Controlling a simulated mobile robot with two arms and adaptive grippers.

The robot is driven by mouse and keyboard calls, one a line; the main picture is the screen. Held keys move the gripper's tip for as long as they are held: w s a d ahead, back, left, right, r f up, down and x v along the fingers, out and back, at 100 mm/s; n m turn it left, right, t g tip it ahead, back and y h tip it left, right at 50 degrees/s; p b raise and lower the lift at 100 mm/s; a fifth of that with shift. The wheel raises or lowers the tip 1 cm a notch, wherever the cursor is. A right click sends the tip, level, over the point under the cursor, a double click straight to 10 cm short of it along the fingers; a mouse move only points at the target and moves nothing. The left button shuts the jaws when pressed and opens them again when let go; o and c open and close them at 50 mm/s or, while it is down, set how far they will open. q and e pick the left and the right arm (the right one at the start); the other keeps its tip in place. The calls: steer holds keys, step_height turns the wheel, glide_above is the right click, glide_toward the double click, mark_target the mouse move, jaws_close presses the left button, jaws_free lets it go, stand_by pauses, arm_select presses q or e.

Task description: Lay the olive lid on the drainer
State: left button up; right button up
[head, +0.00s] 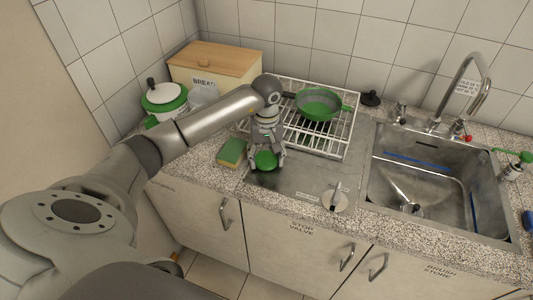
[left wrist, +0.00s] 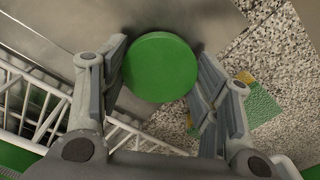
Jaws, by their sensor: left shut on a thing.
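My left gripper (head: 266,157) is low over the steel worktop plate in front of the drainer. Its fingers are shut on a round green thing, the lid (head: 265,161) by its place and colour, though it looks plain green rather than olive. In the left wrist view the green disc (left wrist: 160,67) sits between the two fingers. I cannot tell whether it touches the plate. The white wire drainer (head: 338,146) stands behind the gripper, with a green pan (head: 319,105) on its back part. My right gripper is not in view.
A green-and-yellow sponge (head: 232,152) lies just left of the gripper. A pale disc with an upright handle (head: 335,200) is on the plate at right. A sink (head: 420,175) is further right. A bread box (head: 215,72) and a green-and-white pot (head: 164,99) stand behind left.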

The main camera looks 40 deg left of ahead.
arm_select(q)
steer(key=shift+f, duration=0.35)
steer(key=shift+f, duration=0.1)
steer(key=o, duration=0.7)
steer(key=shift+f, duration=0.1)
steer(key=o, duration=0.4)
